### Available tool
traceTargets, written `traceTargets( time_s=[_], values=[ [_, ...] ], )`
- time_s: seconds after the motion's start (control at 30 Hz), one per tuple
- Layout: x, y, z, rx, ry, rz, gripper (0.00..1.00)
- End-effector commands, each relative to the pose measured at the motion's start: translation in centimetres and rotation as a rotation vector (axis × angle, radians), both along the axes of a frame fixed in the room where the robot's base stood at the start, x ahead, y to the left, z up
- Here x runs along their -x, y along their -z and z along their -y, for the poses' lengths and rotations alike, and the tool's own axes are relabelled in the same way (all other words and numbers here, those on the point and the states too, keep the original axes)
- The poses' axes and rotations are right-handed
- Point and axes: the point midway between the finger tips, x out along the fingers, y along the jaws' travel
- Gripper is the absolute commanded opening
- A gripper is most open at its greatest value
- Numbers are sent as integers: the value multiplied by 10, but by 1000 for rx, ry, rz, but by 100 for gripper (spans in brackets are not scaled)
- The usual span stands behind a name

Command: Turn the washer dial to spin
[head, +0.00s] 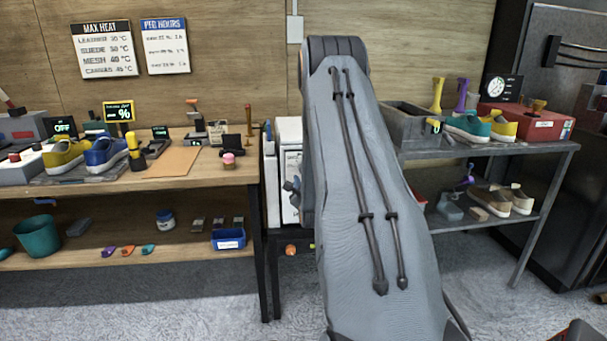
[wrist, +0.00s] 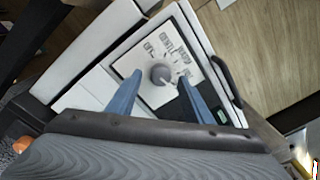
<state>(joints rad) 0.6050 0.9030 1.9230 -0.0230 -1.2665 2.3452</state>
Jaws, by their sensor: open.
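The washer dial (wrist: 160,74) is a round dark grey knob on a light panel with printed labels, seen in the wrist view. The washer (wrist: 85,85) is a white box with that panel on its face. In the head view the washer (head: 290,140) shows only in part, mostly hidden behind my arm. My gripper (wrist: 158,79) is open, with one blue-grey finger on each side of the dial. I cannot tell whether the fingers touch the dial. In the head view my gripper is hidden behind my arm. The label at the dial's pointer is too small to read.
A wooden bench (head: 200,180) with shoes and tools stands to the left of the washer. A grey metal shelf (head: 520,155) with shoes and a red box (head: 530,122) stands to the right. A dark handle (wrist: 227,80) sits beside the dial panel. A dark fridge (head: 570,190) is at far right.

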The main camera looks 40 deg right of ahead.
Motion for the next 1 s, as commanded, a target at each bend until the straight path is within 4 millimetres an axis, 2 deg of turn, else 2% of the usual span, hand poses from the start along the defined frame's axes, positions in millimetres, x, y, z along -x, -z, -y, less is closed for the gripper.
traceTargets(
  time_s=[0.2,0.4,1.0],
  values=[
    [31,0,-20,0,1,-1,46],
    [47,1,-30,0,1,-1,46],
    [49,0,-32,1,1,0,46]
  ],
)
